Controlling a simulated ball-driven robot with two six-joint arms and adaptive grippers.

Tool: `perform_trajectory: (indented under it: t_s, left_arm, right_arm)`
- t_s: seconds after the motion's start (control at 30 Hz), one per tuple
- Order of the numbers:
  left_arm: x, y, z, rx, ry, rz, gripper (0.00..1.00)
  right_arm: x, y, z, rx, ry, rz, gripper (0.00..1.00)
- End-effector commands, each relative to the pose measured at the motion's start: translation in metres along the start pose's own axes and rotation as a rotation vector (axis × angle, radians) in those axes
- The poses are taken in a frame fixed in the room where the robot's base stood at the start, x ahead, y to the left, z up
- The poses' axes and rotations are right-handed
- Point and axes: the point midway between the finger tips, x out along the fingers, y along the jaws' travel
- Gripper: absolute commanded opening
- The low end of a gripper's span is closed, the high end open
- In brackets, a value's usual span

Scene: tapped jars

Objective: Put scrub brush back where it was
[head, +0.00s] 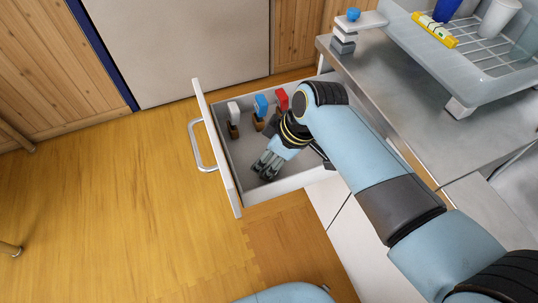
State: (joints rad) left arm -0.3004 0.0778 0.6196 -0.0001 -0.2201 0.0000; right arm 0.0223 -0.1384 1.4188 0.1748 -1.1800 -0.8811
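An open drawer (233,200) with a white front and a grey inside juts out from the counter. Three upright brush-like items with brown lower parts stand along its far side: a white one (234,112), a blue one (261,104) and a red one (282,98). I cannot tell which of them is the scrub brush. My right gripper (267,169) points down into the drawer, nearer to me than these items and apart from the white one. Its fingers look close together, but their opening and anything between them are unclear. My arm hides the drawer's right part. My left gripper is not in view.
The metal counter (360,72) holds a dish rack (480,75) with a blue cup, a white cup and a yellow item. A small stack with a blue ball-like top (353,15) stands at the counter's corner. The wooden floor left of the drawer is clear.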

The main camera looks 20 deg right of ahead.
Motion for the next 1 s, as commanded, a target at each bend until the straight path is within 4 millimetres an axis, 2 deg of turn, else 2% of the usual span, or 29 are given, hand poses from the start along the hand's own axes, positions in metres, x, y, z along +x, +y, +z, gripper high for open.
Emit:
perform_trajectory:
  t_s: [0.03, 0.2, 0.53, 0.67, 1.0]
  left_arm:
    - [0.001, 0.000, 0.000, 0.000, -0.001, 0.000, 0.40]
    - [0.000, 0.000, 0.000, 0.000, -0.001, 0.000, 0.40]
    - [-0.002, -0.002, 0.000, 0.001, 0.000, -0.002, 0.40]
    - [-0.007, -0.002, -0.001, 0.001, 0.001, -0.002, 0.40]
    - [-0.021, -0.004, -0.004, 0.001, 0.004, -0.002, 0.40]
  right_arm:
    - [0.001, 0.000, 0.001, 0.000, 0.000, 0.000, 0.47]
    - [0.001, 0.000, 0.001, 0.000, 0.000, 0.000, 0.68]
    - [-0.005, 0.000, -0.001, 0.000, 0.000, 0.001, 0.68]
    - [-0.025, 0.001, -0.001, 0.000, 0.001, 0.003, 0.68]
    - [-0.099, 0.001, -0.001, -0.001, 0.001, 0.002, 0.68]
